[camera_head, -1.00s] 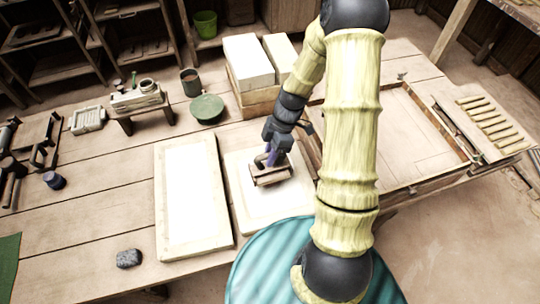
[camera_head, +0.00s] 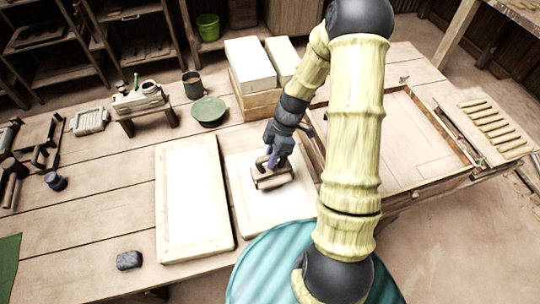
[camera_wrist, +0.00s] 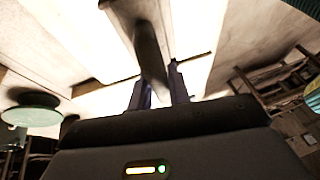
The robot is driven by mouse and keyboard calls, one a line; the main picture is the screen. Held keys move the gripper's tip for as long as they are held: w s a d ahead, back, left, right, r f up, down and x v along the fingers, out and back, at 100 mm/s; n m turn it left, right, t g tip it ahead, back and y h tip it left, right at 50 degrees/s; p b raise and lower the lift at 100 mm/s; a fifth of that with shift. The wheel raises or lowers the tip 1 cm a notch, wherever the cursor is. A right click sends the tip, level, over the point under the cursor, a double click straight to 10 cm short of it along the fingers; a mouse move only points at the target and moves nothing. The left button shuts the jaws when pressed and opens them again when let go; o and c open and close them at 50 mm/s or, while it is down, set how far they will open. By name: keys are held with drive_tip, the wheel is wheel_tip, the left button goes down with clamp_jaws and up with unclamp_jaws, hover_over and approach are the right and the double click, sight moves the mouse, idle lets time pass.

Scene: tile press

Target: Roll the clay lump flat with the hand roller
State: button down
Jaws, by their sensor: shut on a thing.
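The hand roller (camera_head: 270,178) is a brown roller in a frame, low over the pale square board (camera_head: 242,205) on the table. My gripper (camera_head: 272,158) is shut on its handle from above. In the wrist view, my gripper's two dark fingers (camera_wrist: 160,88) stand on either side of the handle (camera_wrist: 150,50). The clay lump cannot be told apart from the bright, washed-out board top; the roller and my gripper cover part of that area. Whether the roller touches clay cannot be told.
A second pale slab (camera_head: 193,200) lies just left of the board. White blocks (camera_head: 250,65) stand behind, with a green round dish (camera_head: 208,110) at their left. A shallow wooden frame (camera_head: 400,135) is to the right. A grey lump (camera_head: 129,260) lies front left.

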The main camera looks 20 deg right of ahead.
drive_tip(key=shift+s+f, duration=0.1)
drive_tip(key=shift+s, duration=0.65)
drive_tip(key=shift+s+d, duration=0.1)
drive_tip(key=shift+s, duration=0.55)
drive_tip(key=shift+w, duration=0.15)
drive_tip(key=shift+w+f, duration=0.15)
drive_tip(key=shift+w, duration=0.45)
